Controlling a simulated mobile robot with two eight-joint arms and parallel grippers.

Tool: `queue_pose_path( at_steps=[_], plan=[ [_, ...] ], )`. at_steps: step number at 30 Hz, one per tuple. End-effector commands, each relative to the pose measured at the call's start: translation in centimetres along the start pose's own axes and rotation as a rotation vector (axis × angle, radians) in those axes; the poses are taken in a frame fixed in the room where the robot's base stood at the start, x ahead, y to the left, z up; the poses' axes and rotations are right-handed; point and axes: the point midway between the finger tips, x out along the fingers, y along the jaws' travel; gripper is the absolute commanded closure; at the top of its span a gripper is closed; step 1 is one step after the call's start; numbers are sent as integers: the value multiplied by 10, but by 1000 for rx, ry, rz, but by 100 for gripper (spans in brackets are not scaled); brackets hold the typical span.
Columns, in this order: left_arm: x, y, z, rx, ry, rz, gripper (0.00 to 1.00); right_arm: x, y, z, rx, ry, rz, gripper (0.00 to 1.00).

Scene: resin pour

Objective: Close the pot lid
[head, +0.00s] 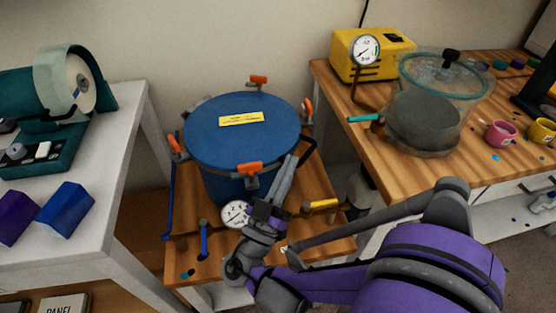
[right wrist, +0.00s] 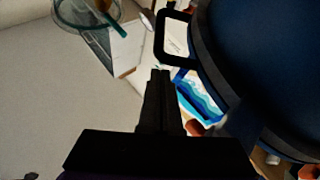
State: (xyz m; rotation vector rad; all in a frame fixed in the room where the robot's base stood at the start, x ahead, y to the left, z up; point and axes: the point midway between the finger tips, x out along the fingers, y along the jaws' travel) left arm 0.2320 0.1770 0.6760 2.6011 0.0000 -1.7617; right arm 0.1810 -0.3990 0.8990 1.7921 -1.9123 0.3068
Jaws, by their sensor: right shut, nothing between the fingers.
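The blue pot (head: 217,185) stands on the low wooden table, its round blue lid (head: 270,118) lying level on top with a yellow label. Several orange-handled clamps sit around the rim, including a front one (head: 249,168) and a left one (head: 174,146); I cannot tell whether they are latched. My right gripper (head: 292,162) is shut and empty at the pot's front right, close to a black side handle (head: 308,148). In the right wrist view its fingers (right wrist: 160,75) point toward that handle (right wrist: 160,40), with the dark blue pot (right wrist: 270,60) at right. My left gripper is out of view.
The low table (head: 330,243) holds a gauge (head: 235,214) and a yellow-handled valve (head: 321,204) near the pot's base. A wooden bench at right carries a clear chamber (head: 460,110), a yellow pump (head: 350,52) and cups. A white table (head: 100,215) stands at left.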

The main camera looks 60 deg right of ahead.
Motion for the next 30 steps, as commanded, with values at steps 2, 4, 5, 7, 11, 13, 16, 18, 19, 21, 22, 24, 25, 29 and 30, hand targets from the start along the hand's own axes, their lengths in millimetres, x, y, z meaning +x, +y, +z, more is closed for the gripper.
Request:
queue_pose_path(
  at_steps=[2, 4, 5, 7, 11, 13, 16, 18, 19, 21, 22, 24, 25, 29, 30],
  plan=[
    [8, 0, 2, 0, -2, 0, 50, -5, -2, 8, -1, 0, 0, 100],
    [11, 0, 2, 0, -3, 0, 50, -7, -2, 11, -1, 0, -1, 100],
    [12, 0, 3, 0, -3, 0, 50, -7, -2, 12, -1, 0, -1, 100],
    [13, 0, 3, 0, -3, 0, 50, -8, -2, 14, -2, -1, -1, 100],
    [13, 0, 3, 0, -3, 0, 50, -9, -2, 16, -2, -4, -2, 100],
    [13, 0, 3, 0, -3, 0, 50, -9, -2, 16, -2, -6, -2, 100],
    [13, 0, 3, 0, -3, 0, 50, -9, -2, 16, -2, -6, -3, 100],
    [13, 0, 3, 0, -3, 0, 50, -9, -2, 16, -2, -6, -3, 100],
    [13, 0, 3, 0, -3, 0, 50, -9, -2, 16, -2, -6, -3, 100],
    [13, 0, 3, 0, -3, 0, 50, -9, -2, 16, -3, -6, -3, 100],
    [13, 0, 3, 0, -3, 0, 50, -8, -2, 16, -3, -6, -3, 100],
    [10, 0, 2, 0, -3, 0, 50, -7, -2, 13, -3, -6, -3, 100],
    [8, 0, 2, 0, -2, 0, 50, -6, -2, 11, -2, -5, -3, 100],
    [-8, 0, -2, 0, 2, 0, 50, 3, -3, -6, -1, -1, -1, 100],
    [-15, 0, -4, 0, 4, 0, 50, 7, -4, -13, -1, 1, 0, 100]
  ],
)
